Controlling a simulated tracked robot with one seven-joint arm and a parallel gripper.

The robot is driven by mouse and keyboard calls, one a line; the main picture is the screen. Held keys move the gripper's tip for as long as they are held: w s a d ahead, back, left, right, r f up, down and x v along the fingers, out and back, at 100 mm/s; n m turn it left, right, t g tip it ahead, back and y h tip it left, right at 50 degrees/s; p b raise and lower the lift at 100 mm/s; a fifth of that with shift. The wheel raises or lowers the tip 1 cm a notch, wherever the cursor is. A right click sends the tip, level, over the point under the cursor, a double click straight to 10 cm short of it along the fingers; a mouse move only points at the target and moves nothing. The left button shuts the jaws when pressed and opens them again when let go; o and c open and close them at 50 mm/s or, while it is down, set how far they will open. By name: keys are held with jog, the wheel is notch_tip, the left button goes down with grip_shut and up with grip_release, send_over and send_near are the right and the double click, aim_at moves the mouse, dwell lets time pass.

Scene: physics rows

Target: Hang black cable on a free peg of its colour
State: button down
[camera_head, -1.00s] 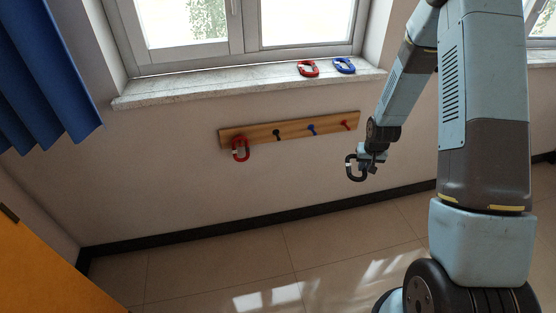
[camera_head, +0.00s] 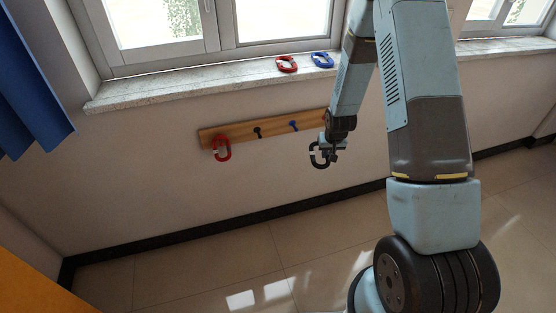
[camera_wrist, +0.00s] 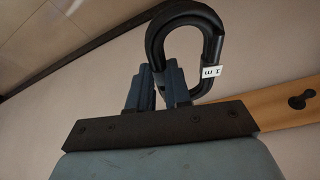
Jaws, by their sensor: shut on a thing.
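My gripper (camera_head: 329,147) is shut on the black cable (camera_head: 316,156), a small coiled loop, and holds it in front of the wall at the right end of the wooden peg rail (camera_head: 243,132). In the wrist view the black cable (camera_wrist: 207,38) stands out beyond the fingers (camera_wrist: 158,88) and carries a white "1 m" label. The black peg (camera_head: 258,132) on the rail is bare. It also seems to show at the right of the wrist view (camera_wrist: 298,102). The blue peg (camera_head: 294,125) is bare. A red cable (camera_head: 222,148) hangs at the rail's left end.
A red cable (camera_head: 287,64) and a blue cable (camera_head: 322,60) lie on the window sill (camera_head: 180,87) above the rail. A blue curtain (camera_head: 30,90) hangs at the left. The floor below the rail is clear.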

aim_at(312, 150)
jog(key=w+a+f+t, duration=0.1)
jog(key=a, duration=0.1)
jog(key=w+a+f+t, duration=0.1)
jog(key=w+a+f+n+t, duration=0.1)
jog(key=w+a, duration=0.1)
jog(key=shift+w+a+f+y, duration=0.1)
jog(key=shift+a+f+y, duration=0.2)
jog(key=shift+y, duration=0.1)
jog(key=s+a+f+n+t+y, duration=0.15)
jog(key=a+t+y, duration=0.25)
jog(key=a+t, duration=0.85)
jog(key=shift+n+g, duration=0.25)
jog(key=shift+g, duration=0.5)
jog(key=shift+w+a+f, duration=0.25)
jog(key=shift+w+a, duration=0.55)
jog(key=shift+w, duration=0.8)
jog(key=shift+w+a+f, duration=0.25)
jog(key=shift+w+a, duration=0.55)
jog(key=shift+w, duration=0.75)
jog(key=shift+w+a+f, duration=0.25)
jog(key=shift+w+a, duration=0.55)
jog(key=shift+w, duration=0.8)
